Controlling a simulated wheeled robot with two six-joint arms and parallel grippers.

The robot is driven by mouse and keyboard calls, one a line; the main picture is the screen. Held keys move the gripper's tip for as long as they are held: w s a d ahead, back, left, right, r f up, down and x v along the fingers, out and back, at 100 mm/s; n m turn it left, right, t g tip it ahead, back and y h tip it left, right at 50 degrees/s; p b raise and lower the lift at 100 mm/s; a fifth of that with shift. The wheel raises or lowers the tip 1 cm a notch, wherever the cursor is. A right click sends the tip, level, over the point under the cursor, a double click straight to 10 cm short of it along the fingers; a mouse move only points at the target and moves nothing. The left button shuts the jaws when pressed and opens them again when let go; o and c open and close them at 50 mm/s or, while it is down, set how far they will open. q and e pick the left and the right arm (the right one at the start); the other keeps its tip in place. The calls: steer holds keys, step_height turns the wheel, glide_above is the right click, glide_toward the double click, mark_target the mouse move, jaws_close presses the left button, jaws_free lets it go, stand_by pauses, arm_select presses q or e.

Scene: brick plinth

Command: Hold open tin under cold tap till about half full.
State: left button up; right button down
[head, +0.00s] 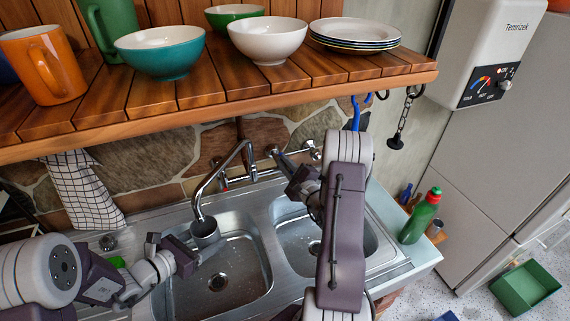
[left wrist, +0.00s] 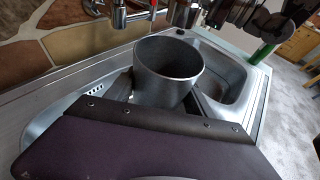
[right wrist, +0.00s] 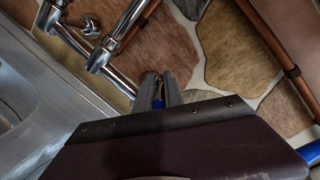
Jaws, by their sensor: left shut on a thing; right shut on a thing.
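The open tin (head: 206,236) is a plain grey metal cylinder, upright over the left sink basin. My left gripper (head: 188,250) is shut on its side. The tin also shows in the left wrist view (left wrist: 165,78), where its grey inside wall shows but no water level can be made out. The chrome tap spout (head: 196,200) arches down and ends just above the tin's mouth. I cannot see a stream of water. My right gripper (head: 277,157) is at the tap's right side. In the right wrist view its fingers (right wrist: 158,98) are closed around a small blue-marked part, seemingly the cold tap handle.
A wooden shelf (head: 222,102) with bowls, plates and mugs overhangs the sink. A green bottle (head: 421,216) stands at the right of the drainer. The right basin (head: 310,238) is empty. A checked cloth (head: 85,188) hangs at left.

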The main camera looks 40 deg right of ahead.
steer(key=shift+s+d+n+y, duration=0.1)
steer(key=shift+d+n+y, duration=0.2)
steer(key=shift+n+y, duration=0.35)
steer(key=shift+d+n+y, duration=0.25)
steer(key=shift+n+y, duration=0.6)
steer(key=shift+y, duration=0.7)
steer(key=c, duration=1.5)
jaws_free()
steer(key=shift+o, duration=0.2)
steer(key=s+d, duration=0.1)
steer(key=s, duration=1.1)
steer(key=shift+d, duration=0.15)
